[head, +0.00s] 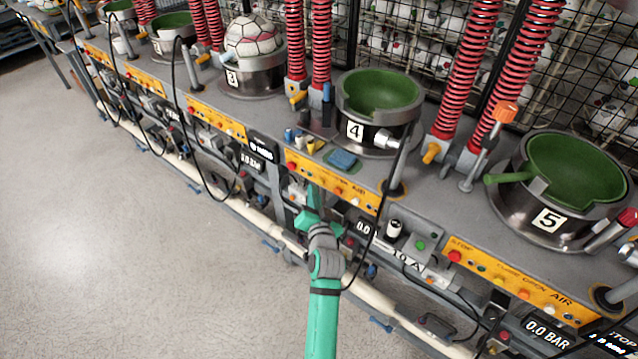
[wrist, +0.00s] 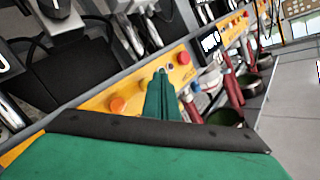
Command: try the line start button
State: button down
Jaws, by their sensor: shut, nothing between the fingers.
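My gripper (head: 312,192) is shut and empty, in front of the yellow button panel (head: 365,200) below cup 4. Its green fingers cover part of that panel. In the wrist view the closed fingertips (wrist: 160,76) point at a yellow panel (wrist: 100,100), between an orange button (wrist: 117,104) and a red button (wrist: 184,58). I cannot tell whether they touch it. No label I can read marks a line start button. A green button (head: 421,245) sits on a grey box to the right of my gripper, apart from it.
Green-lined cup 4 (head: 352,112) and cup 5 (head: 530,200) stand on the bench, with red coiled hoses (head: 468,75) behind. A black cable (head: 372,245) hangs right of my gripper. A blue pad (head: 342,159) lies on the bench. Open floor (head: 120,250) is at left.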

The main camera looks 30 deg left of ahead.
jog(key=shift+w, duration=0.15)
dwell(0.7)
jog(key=shift+w, duration=0.25)
jog(key=shift+w+d, duration=0.1)
jog(key=shift+w, duration=0.4)
dwell(0.7)
jog(key=shift+s, duration=0.15)
dwell(0.3)
jog(key=shift+s, duration=0.75)
jog(key=s, duration=0.5)
jog(key=shift+a, duration=0.25)
dwell(0.7)
